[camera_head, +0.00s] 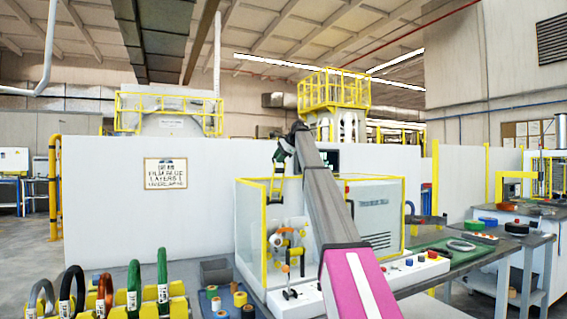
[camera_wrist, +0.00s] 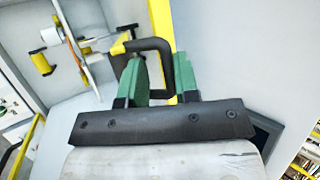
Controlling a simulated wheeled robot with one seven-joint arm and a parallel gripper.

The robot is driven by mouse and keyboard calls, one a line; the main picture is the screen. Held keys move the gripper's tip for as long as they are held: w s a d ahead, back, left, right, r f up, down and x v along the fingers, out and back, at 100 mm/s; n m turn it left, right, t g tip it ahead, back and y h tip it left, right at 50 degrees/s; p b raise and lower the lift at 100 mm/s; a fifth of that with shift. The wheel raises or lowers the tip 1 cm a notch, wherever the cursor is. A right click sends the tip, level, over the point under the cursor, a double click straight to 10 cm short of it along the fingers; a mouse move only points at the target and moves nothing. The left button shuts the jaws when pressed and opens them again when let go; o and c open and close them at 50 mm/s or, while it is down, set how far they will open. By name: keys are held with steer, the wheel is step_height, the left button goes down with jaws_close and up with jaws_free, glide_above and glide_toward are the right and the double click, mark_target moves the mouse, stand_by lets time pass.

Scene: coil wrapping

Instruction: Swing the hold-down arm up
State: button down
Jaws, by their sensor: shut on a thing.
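My gripper (camera_head: 282,152) is raised over the front of the wrapping machine (camera_head: 375,215). In the wrist view, its green fingers (camera_wrist: 163,80) are closed around one leg of a black loop-shaped handle (camera_wrist: 150,43). The handle sits by a yellow bar (camera_wrist: 161,18). In the head view the handle is too small to make out. Inside the machine are a white roll (camera_wrist: 51,36), a yellow roller (camera_wrist: 40,63) and a thin orange rod (camera_wrist: 75,45). I cannot tell for sure which part is the hold-down arm.
Several coils hang on a yellow rack (camera_head: 97,304) at the front left. A blue mat (camera_head: 206,306) with small rolls lies beside it. A white control box (camera_head: 417,268) with buttons and a green mat (camera_head: 455,252) are at the right. A white wall (camera_head: 110,220) stands behind.

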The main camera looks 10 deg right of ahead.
steer(key=shift+w+a+f+m+g+h, duration=0.15)
steer(key=shift+w+a+g, duration=0.25)
steer(key=shift+w, duration=0.35)
steer(key=shift+w+a+f+m+g+h, duration=0.1)
steer(key=shift+w+a+f+g+h, duration=0.15)
steer(key=shift+w+g, duration=0.35)
steer(key=shift+w+a+f+m+g+h, duration=0.1)
steer(key=shift+w+a+g, duration=0.25)
steer(key=shift+w, duration=0.5)
steer(key=shift+s, duration=0.1)
steer(key=c, duration=1.2)
jaws_free()
steer(key=shift+a, duration=0.1)
steer(key=shift+w+v, duration=0.2)
steer(key=shift+v, duration=5.9)
